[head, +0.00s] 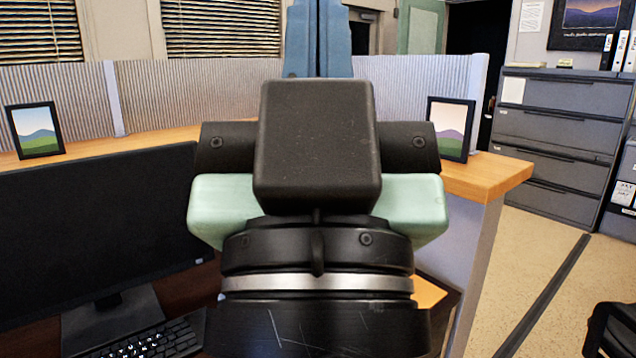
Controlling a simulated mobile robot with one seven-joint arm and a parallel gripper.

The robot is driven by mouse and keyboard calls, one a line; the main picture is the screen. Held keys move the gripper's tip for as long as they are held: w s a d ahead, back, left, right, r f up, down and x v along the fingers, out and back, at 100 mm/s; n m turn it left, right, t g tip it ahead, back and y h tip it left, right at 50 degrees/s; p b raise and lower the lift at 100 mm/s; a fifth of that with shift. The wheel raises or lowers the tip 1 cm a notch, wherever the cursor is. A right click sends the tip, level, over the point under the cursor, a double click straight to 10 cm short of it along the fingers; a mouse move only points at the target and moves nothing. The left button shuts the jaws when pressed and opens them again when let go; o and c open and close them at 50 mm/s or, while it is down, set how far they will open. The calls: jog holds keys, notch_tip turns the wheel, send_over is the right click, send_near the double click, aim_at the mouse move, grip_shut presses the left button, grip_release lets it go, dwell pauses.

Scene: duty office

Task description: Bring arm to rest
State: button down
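My gripper (318,30) is in the middle of the head view, seen from behind, pointing up past the top edge of the picture. Its two blue fingers stand side by side with only a thin dark seam between them, so it looks shut. Nothing shows between the fingers, but their tips are cut off by the picture's edge. My black and pale green wrist fills the centre and hides part of the desk behind it.
A black monitor (95,235) and keyboard (150,340) are at left. A wooden ledge (495,175) carries a left picture frame (36,130) and a right one (451,127). Grey filing cabinets (560,125) stand at right. Bare floor (530,260) shows before them; a black object (612,325) is at the lower right.

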notch_tip(320, 180, up, 21)
jog(key=p, duration=1.8)
